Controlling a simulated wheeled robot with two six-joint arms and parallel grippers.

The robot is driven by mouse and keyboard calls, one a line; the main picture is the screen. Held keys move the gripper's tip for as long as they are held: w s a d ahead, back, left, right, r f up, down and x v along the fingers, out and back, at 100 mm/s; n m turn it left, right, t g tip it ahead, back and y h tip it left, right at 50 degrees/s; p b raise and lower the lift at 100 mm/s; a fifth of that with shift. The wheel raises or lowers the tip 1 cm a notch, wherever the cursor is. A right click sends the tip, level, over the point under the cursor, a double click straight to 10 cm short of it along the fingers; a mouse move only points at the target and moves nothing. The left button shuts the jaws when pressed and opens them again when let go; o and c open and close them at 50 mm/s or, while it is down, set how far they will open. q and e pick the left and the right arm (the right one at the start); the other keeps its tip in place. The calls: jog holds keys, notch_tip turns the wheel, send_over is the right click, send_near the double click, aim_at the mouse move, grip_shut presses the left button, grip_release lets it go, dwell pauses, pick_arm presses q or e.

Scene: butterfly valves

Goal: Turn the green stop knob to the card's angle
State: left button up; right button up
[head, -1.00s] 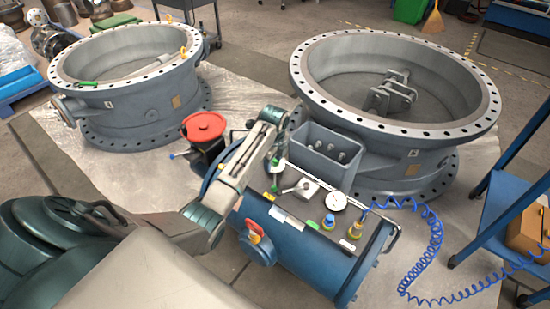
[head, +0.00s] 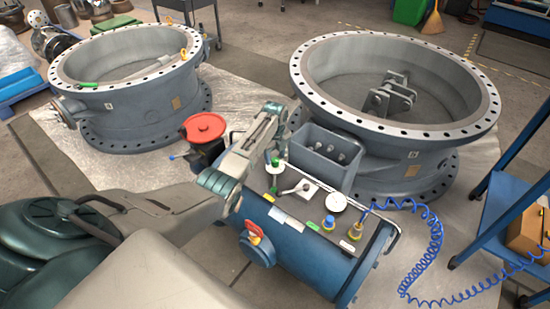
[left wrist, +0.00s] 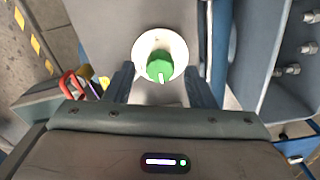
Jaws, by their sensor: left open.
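The green stop knob (left wrist: 159,66) sits on a round white dial in the left wrist view, with a short white mark on its lower side. My left gripper (left wrist: 161,86) is open, its dark fingers apart at the left and right just below the knob, and nothing is held. In the head view the green knob (head: 275,163) shows at the far left end of the blue drum's top panel, partly beside my left gripper (head: 278,146). I cannot make out a card with an angle for certain. My right gripper is not in view.
A grey box with bolts (head: 325,155) stands close behind, before a large valve ring (head: 420,133).

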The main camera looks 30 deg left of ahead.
pick_arm(q)
jog(key=shift+f, duration=0.6)
jog(key=c, duration=1)
